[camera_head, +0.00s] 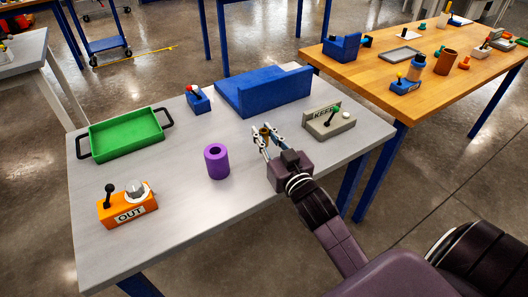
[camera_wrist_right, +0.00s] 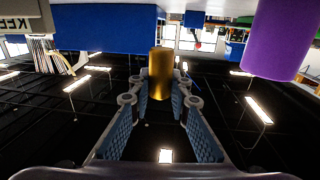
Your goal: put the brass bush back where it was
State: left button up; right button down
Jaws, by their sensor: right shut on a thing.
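The brass bush (camera_wrist_right: 161,74) is a gold-coloured cylinder between the fingertips of my right gripper in the wrist view. My right gripper (camera_head: 267,140) is shut on it and holds it over the grey table in the head view, where the bush (camera_head: 265,131) looks small. The gripper is right of the purple hollow cylinder (camera_head: 216,161) and in front of the blue angled block (camera_head: 262,92). In the wrist view, which looks upside down, the purple cylinder (camera_wrist_right: 280,40) and blue block (camera_wrist_right: 105,27) show near the top. My left gripper is not in view.
On the grey table (camera_head: 180,218) stand a green tray (camera_head: 127,135), an orange box marked OUT (camera_head: 128,208), a small blue box (camera_head: 198,99) and a grey box marked KEEP (camera_head: 329,121). The table's front middle is clear. A wooden table (camera_head: 425,92) stands at the right.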

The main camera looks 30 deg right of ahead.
jog(key=shift+f+b, duration=0.35)
jog(key=shift+f, duration=2.6)
jog(key=shift+f, duration=0.1)
jog(key=shift+f, duration=0.1)
jog(key=c, duration=1.8)
grip_release()
jog(key=shift+r, duration=0.25)
jog(key=s, duration=0.4)
jog(key=s+p, duration=0.1)
jog(key=s, duration=0.3)
jog(key=s+a+p, duration=0.1)
jog(key=s, duration=0.3)
jog(key=shift+a, duration=0.1)
jog(key=shift+s+f, duration=0.1)
